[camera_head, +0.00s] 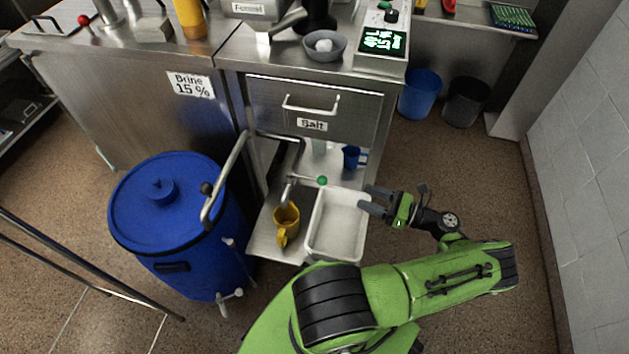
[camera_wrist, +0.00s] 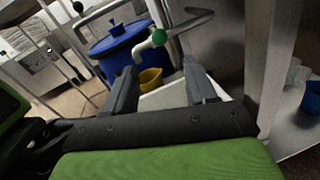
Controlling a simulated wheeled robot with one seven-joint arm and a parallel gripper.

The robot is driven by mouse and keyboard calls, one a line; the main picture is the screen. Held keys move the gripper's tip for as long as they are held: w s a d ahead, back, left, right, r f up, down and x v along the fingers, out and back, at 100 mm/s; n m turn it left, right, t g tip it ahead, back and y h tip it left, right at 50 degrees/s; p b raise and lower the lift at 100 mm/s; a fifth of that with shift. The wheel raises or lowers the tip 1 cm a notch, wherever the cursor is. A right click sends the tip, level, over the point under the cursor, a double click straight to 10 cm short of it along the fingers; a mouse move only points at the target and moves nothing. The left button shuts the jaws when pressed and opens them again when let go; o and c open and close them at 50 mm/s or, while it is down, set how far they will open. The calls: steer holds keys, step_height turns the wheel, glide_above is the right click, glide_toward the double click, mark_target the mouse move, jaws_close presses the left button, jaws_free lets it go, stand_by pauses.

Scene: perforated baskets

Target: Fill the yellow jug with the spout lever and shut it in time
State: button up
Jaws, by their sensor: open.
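The yellow jug (camera_head: 287,219) stands on the low steel shelf, left of a white tray, below the end of the spout (camera_head: 287,192). In the wrist view the yellow jug (camera_wrist: 151,78) shows beyond my fingers. I cannot see how full it is. The spout lever has a green ball knob (camera_head: 322,181); the knob also shows in the wrist view (camera_wrist: 159,37), above and beyond my fingers. My gripper (camera_head: 365,201) is open and empty, over the right edge of the tray, to the right of and apart from the knob.
The white tray (camera_head: 315,250) fills the shelf's front right. A blue jug (camera_head: 351,157) stands at the shelf's back right. A big blue barrel (camera_head: 134,206) with a bent pipe stands to the left. The salt drawer (camera_head: 345,107) is above. Clear floor lies to the right.

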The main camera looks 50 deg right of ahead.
mark_target(322, 179)
steer(key=x, duration=1.4)
steer(key=shift+w+b, duration=0.3)
jaws_close()
